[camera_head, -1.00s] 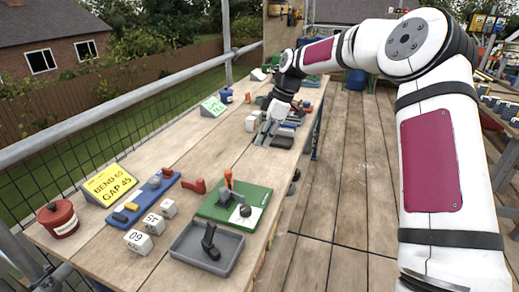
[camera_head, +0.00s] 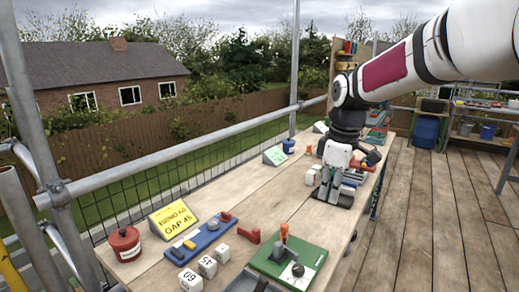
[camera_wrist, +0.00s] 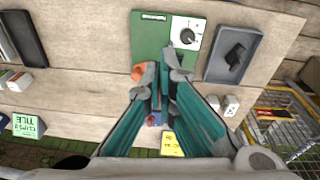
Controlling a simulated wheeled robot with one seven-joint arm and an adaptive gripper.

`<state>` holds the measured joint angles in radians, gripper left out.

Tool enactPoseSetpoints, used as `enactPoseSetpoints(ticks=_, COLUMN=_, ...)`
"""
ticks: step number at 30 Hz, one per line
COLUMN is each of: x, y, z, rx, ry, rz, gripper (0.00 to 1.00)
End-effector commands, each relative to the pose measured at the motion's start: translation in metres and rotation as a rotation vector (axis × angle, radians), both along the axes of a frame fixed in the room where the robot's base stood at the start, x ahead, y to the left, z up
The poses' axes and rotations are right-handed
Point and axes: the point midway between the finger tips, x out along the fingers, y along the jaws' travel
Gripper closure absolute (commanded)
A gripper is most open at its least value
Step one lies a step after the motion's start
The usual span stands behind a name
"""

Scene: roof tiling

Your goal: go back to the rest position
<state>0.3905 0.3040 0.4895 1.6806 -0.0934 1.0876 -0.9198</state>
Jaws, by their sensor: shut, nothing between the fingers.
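My gripper (camera_head: 333,188) is above the wooden bench (camera_head: 240,200), toward its far half, with the fingers pointing down. It also shows in the wrist view (camera_wrist: 163,80), where its two teal fingers come together at the tips with nothing between them. In the wrist view the green board (camera_wrist: 150,35) with a white patch and dark knob lies beyond the fingertips. An orange-handled part (camera_wrist: 138,73) shows beside the fingertips. The grey tray (camera_wrist: 232,55) holds a dark angled piece (camera_wrist: 235,57).
A green sign (camera_head: 275,155) stands farther back. Scaffold rails (camera_head: 180,150) run along the left; the decking at right is clear.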

Motion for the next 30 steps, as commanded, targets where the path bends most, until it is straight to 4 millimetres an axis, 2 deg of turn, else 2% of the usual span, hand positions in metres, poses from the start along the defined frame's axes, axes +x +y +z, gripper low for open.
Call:
enactPoseSetpoints(ticks=1, x=-0.020, y=0.002, z=0.015, rx=-0.026, ry=-0.011, rz=-0.044, gripper=1.00)
enactPoseSetpoints(ticks=6, x=-0.081, y=0.001, z=0.045, rx=-0.074, ry=-0.048, rz=-0.222, gripper=1.00)
enactPoseSetpoints(ticks=15, x=-0.193, y=-0.008, z=0.078, rx=-0.060, ry=-0.138, rz=-0.558, gripper=1.00)
enactPoseSetpoints(ticks=19, x=-0.241, y=-0.013, z=0.082, rx=-0.014, ry=-0.176, rz=-0.704, gripper=1.00)
enactPoseSetpoints(ticks=24, x=-0.295, y=-0.018, z=0.076, rx=0.074, ry=-0.207, rz=-0.873, gripper=1.00)
enactPoseSetpoints(ticks=27, x=-0.317, y=-0.018, z=0.070, rx=0.122, ry=-0.211, rz=-0.945, gripper=1.00)
enactPoseSetpoints(ticks=30, x=-0.330, y=-0.019, z=0.065, rx=0.155, ry=-0.212, rz=-0.990, gripper=1.00)
